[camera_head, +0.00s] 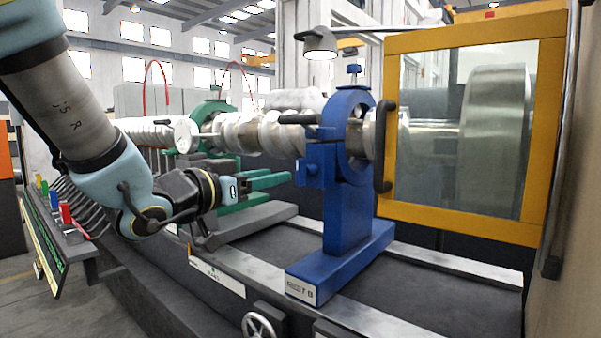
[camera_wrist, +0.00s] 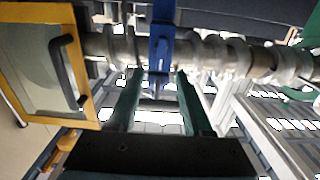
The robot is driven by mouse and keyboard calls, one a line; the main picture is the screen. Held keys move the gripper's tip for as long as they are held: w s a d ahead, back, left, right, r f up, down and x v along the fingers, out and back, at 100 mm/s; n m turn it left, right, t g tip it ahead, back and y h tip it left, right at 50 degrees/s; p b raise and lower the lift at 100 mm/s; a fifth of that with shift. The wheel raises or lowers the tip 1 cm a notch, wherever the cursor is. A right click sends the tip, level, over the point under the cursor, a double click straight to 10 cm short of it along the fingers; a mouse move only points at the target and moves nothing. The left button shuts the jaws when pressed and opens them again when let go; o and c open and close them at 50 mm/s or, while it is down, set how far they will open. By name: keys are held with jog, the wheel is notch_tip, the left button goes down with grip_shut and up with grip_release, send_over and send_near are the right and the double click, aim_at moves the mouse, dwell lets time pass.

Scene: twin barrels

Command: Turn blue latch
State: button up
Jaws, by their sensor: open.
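The blue steady rest (camera_head: 345,215) stands upright on the machine bed around the crankshaft. Its near side carries a blue latch part (camera_head: 318,150) with a dark bar at its top and a small blue knob low down; which piece turns is unclear. My gripper (camera_head: 280,176) has green fingers, is open and empty, and points at the rest from the left, a little short of the knob. In the wrist view my gripper (camera_wrist: 160,75) has its fingers spread, with the blue latch part (camera_wrist: 160,50) beyond and between the tips. No contact is visible.
A yellow-framed door (camera_head: 470,218) with a dark handle (camera_head: 383,145) is close right of the rest. The crankshaft (camera_head: 255,133) runs left to a green rest (camera_head: 207,112). A rack of tools (camera_head: 65,205) is at left. Free room lies in front of the blue rest.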

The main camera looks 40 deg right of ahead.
aim_at(297, 171)
jog(key=p+x, duration=0.1)
jog(key=x, duration=0.8)
jog(key=shift+w+d, duration=0.15)
jog(key=shift+d, duration=0.2)
grip_shut()
